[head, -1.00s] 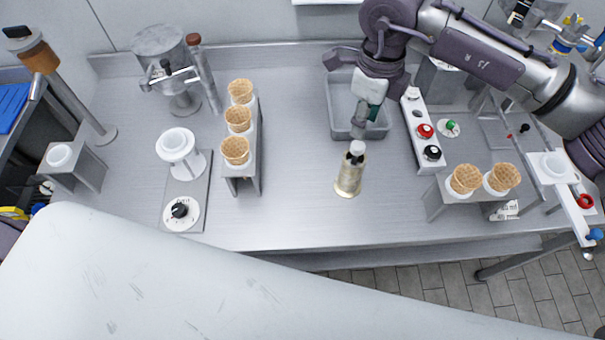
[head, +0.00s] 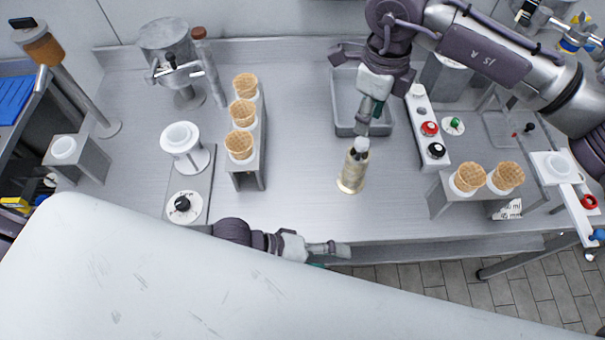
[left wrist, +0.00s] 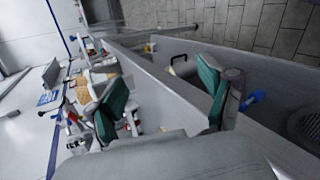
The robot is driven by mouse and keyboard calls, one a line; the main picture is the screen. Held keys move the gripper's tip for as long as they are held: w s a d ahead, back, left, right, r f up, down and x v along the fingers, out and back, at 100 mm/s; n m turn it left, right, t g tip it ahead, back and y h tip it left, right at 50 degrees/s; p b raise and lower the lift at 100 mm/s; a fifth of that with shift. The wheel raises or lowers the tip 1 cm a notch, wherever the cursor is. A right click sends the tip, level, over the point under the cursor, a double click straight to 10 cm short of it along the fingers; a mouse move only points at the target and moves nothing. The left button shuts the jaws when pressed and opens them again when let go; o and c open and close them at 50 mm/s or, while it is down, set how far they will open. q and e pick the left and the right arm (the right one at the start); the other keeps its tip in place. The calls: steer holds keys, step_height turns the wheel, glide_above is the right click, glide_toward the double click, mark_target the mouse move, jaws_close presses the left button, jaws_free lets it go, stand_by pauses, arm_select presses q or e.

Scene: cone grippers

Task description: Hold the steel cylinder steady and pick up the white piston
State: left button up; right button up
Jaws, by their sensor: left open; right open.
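The steel cylinder (head: 351,178), brass-toned in this light, stands upright near the table's front edge in the head view. The white piston (head: 361,144) sticks out of its top. My right gripper (head: 363,129) is open and points down just above the piston; I cannot tell whether its fingers touch it. My left gripper (head: 340,250) is open and empty at the table's front edge, below and apart from the cylinder. In the left wrist view its green-padded fingers (left wrist: 160,98) are spread with nothing held between them.
A stand with several cones (head: 249,168) is left of the cylinder. A cone holder (head: 437,197) stands to the right. A grey sink tray (head: 343,118) and a button panel (head: 424,120) lie behind. The table between cone stand and cylinder is clear.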

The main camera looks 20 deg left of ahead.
arm_select(q)
steer(key=w+a+r+m+t+h, duration=0.1)
steer(key=w+a+r+m+t, duration=0.15)
steer(key=r, duration=0.25)
steer(key=w+a+r+m+t, duration=0.1)
steer(key=w+a+r+m, duration=0.1)
steer(key=w+r+m, duration=0.25)
steer(key=m+t+y, duration=0.2)
steer(key=m, duration=0.7)
glide_toward(345, 172)
steer(key=x, duration=1.2)
steer(key=shift+w+d, duration=0.15)
steer(key=shift+d, duration=0.1)
steer(key=shift+c, duration=0.2)
jaws_close()
